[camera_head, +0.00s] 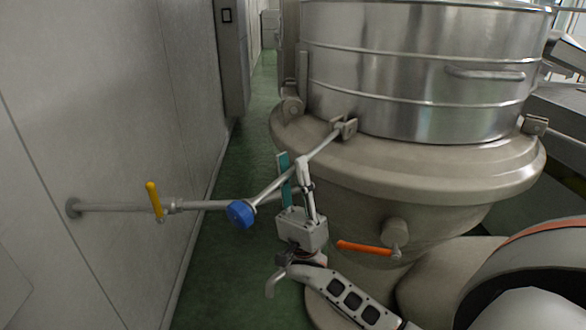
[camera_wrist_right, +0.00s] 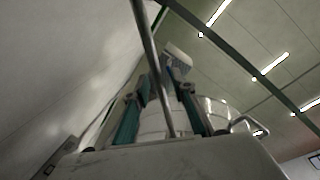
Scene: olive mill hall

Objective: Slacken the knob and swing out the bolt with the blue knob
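The blue knob (camera_head: 241,213) is on the outer end of the bolt (camera_head: 322,146). The bolt slants down and left from a bracket (camera_head: 343,127) on the steel drum, and its knob end stands out clear of the vessel's rim. My right gripper (camera_head: 292,160) is upright beside the bolt, with its fingers apart. The bolt passes by the fingers, between the knob and the bracket. In the right wrist view a rod (camera_wrist_right: 148,45) runs across the gap between the spread teal fingers; I cannot tell whether they touch it. My left gripper is not in view.
A wall pipe (camera_head: 110,207) with a yellow lever (camera_head: 154,199) reaches toward the knob from the left. An orange lever (camera_head: 363,247) sticks out below the vessel's rim (camera_head: 430,180). The green floor (camera_head: 222,280) between wall and vessel is mostly clear.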

